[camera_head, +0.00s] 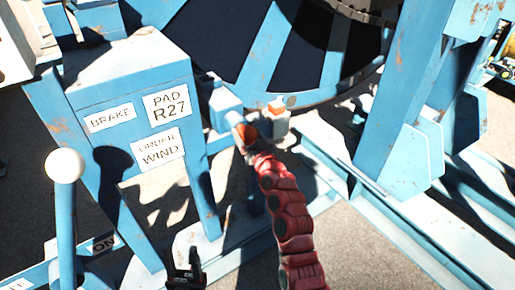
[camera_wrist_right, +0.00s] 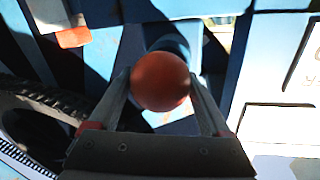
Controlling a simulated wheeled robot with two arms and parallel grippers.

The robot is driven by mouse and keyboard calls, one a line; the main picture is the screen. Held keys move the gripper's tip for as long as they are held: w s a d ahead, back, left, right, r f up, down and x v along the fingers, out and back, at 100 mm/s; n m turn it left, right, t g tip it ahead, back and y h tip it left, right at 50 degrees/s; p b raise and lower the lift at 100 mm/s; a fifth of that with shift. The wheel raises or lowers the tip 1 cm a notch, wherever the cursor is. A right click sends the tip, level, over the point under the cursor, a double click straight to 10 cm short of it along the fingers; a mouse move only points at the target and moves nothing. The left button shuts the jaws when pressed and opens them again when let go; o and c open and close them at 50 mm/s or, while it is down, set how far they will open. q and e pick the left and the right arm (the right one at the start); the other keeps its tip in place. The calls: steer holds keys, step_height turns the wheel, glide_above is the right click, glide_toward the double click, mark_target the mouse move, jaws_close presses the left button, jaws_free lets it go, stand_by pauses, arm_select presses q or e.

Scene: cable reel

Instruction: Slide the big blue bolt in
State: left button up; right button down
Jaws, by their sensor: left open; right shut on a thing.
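In the right wrist view, the blue shaft (camera_wrist_right: 176,44) runs away behind the knob. How deep the bolt sits cannot be told. My left gripper (camera_head: 186,266) is open and empty at the bottom of the head view, well apart from the bolt.
A pale block with an orange top (camera_head: 276,107) stands just right of the bolt. The labelled blue cabinet (camera_head: 110,95) is left of it, and the big reel (camera_head: 300,50) is behind. A white-knobbed lever (camera_head: 65,170) stands at far left. Blue frame beams (camera_head: 390,215) run along the right.

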steer(key=shift+w+a+f, duration=0.1)
steer(key=shift+w+a, duration=0.2)
steer(key=shift+w, duration=0.2)
steer(key=shift+r, duration=0.2)
steer(key=shift+c, duration=1)
jaws_free()
steer(key=shift+o, duration=1)
steer(key=shift+w+a, duration=0.1)
steer(key=shift+a, duration=0.05)
steer(key=shift+w+f, duration=0.1)
steer(key=shift+f, duration=0.05)
steer(key=b+v, duration=0.2)
steer(key=v, duration=1.5)
steer(key=shift+s, duration=0.25)
